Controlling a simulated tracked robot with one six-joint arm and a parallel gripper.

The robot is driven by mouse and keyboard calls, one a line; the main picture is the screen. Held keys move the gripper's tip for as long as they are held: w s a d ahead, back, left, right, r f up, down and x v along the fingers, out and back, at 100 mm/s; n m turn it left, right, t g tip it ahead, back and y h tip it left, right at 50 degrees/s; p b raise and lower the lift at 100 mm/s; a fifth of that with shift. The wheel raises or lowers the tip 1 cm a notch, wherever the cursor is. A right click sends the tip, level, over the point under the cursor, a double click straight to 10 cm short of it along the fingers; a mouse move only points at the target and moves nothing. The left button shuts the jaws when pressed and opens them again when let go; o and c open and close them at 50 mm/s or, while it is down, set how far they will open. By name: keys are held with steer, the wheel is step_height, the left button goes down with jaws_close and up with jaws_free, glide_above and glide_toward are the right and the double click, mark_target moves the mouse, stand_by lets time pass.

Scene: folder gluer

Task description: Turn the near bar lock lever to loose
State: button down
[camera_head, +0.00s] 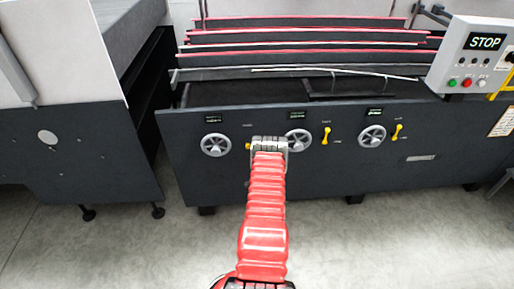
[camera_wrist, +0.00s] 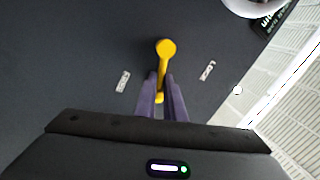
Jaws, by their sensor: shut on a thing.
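The near bar lock lever (camera_wrist: 166,50) is yellow with a round knob. In the wrist view it stands out from the dark panel between two small white label plates, one at its left (camera_wrist: 123,81) and one at its right (camera_wrist: 207,70). The label words are too small to read. My gripper (camera_wrist: 161,104) is shut on the lever, its purple fingers on either side of the stem. In the head view my gripper (camera_head: 268,143) is at the panel, right of the left handwheel. Only a yellow bit of the lever (camera_head: 248,146) shows there, the rest hidden.
The dark panel carries three handwheels, left (camera_head: 216,145), middle (camera_head: 298,139) and right (camera_head: 372,135). Two other yellow levers (camera_head: 326,135) (camera_head: 397,131) sit farther right. A control box reading STOP (camera_head: 472,55) is at upper right. Open floor (camera_head: 350,240) lies before the machine.

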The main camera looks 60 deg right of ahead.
steer(key=shift+s+d+f+m+g+h, duration=0.1)
steer(key=shift+f+m+g+h, duration=0.1)
steer(key=shift+m, duration=0.5)
steer(key=shift+s+d+f+m+g+h, duration=0.1)
steer(key=shift+f+m+g, duration=0.1)
steer(key=shift+m, duration=0.5)
steer(key=shift+s+d+f+m+g+h, duration=0.1)
steer(key=shift+f+m, duration=0.1)
steer(key=shift+m, duration=0.5)
steer(key=c, duration=1.8)
jaws_free()
steer(key=shift+f, duration=0.1)
steer(key=shift+c, duration=0.2)
steer(key=shift+w+a, duration=0.1)
steer(key=shift+a+f, duration=0.1)
steer(key=shift+a, duration=0.05)
steer(key=v, duration=1.3)
steer(key=shift+s+a, duration=0.2)
